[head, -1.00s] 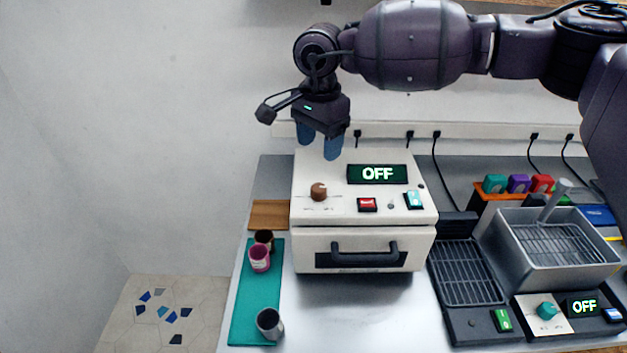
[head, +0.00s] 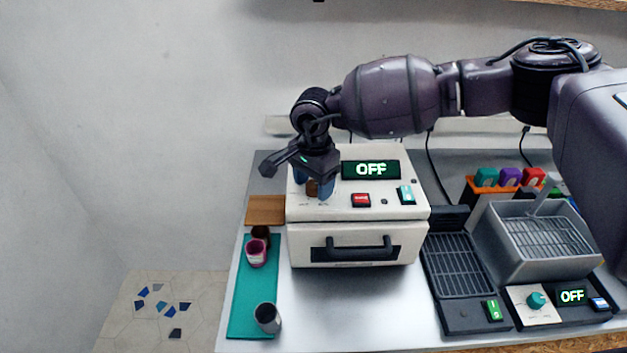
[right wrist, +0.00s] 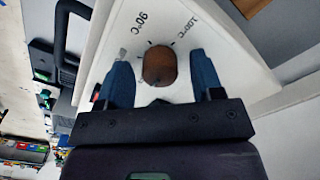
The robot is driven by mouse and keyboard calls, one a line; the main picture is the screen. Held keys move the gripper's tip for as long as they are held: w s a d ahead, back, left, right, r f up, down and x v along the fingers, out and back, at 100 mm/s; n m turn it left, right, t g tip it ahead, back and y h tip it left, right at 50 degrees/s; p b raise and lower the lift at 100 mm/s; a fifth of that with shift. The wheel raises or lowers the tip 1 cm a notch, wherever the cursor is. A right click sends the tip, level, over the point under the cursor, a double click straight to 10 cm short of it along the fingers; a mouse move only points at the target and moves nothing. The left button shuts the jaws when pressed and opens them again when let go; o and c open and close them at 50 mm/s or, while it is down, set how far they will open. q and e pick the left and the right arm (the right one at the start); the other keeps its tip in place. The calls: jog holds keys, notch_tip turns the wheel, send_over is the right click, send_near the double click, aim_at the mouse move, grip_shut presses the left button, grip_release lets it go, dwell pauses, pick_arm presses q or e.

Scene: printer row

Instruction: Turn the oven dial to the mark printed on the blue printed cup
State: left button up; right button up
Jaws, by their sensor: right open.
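The white oven (head: 400,213) stands on the counter, its display reading OFF. Its brown dial (head: 313,188) is on the left of the sloped top panel. My right gripper (head: 313,190) is over the dial, pointing down and open. In the right wrist view the dial (right wrist: 159,66) sits between the blue fingers (right wrist: 163,78), with a gap on each side. Printed marks 90°C and 100°C show beside it. A magenta cup (head: 256,254), a dark cup (head: 261,234) and a grey cup (head: 267,317) stand at the left. I cannot make out a blue print on any. My left gripper is out of view.
The cups are on a teal mat (head: 241,300), with a wooden board (head: 265,210) behind it. A red button (head: 361,200) and a teal switch (head: 407,195) are right of the dial. A fryer (head: 512,260) stands at the right. The counter before the oven is clear.

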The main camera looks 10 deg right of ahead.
jog(key=shift+f, duration=0.1)
jog(key=c, duration=0.9)
jog(key=shift+f+m+b, duration=0.1)
jog(key=shift+m+b, duration=0.95)
jog(key=shift+m, duration=0.15)
jog(key=m+b, duration=0.1)
jog(key=m, duration=0.1)
jog(key=shift+m, duration=0.3)
jog(key=m+b, duration=0.1)
jog(key=m, duration=0.4)
jog(key=shift+m, duration=0.9)
